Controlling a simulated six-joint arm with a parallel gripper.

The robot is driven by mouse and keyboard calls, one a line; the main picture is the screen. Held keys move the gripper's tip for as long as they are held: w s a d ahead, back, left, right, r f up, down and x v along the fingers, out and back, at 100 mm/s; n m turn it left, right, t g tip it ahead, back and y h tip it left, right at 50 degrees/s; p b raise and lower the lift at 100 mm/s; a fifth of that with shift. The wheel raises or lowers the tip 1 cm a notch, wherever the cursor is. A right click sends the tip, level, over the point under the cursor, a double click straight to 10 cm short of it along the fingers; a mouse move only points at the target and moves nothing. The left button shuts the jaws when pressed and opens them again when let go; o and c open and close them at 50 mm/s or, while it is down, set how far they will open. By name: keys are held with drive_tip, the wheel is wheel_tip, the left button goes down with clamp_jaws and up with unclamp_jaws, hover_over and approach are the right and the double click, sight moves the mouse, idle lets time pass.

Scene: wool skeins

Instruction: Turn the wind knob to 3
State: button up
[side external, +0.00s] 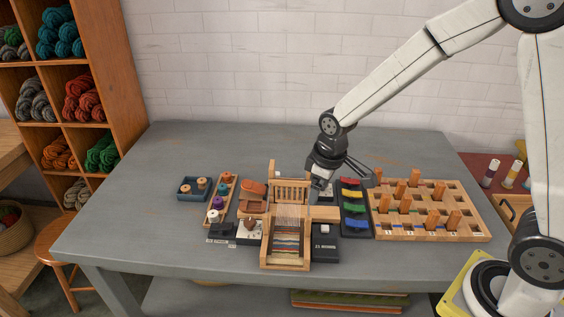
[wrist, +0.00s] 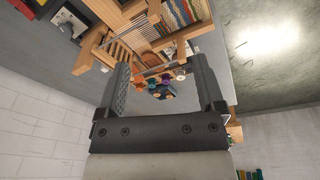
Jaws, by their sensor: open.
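A small panel with a pale face and a brown knob (side external: 249,224) sits left of the loom's front; I cannot read its marks or tell what the knob points to. A black box (side external: 325,246) with a white label stands right of the loom; the label is too small to read surely. I cannot tell for certain which one is the wind control. My gripper (side external: 317,192) is above the right side of the wooden loom (side external: 286,264), pointing down. In the wrist view my gripper (wrist: 161,85) has its fingers wide apart with nothing between them; the loom shows beyond.
A rack of coloured spools (side external: 217,203) and a blue tray (side external: 194,188) lie to the left. A dark tray of coloured pieces (side external: 355,230) and a pegged wooden board (side external: 470,227) lie to the right. The table's left part (side external: 140,220) is clear.

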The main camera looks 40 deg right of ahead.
drive_tip(key=w+a+f+n, duration=0.3)
drive_tip(key=w+a+n, duration=0.1)
drive_tip(key=w, duration=0.5)
drive_tip(key=n+g, duration=0.2)
drive_tip(key=n, duration=0.3)
hover_over(250, 221)
wheel_tip(250, 221, down, 7)
drive_tip(key=shift+a+r, duration=0.1)
drive_tip(key=shift+f, duration=3.9)
drive_tip(key=shift+c, duration=0.2)
clamp_jaws()
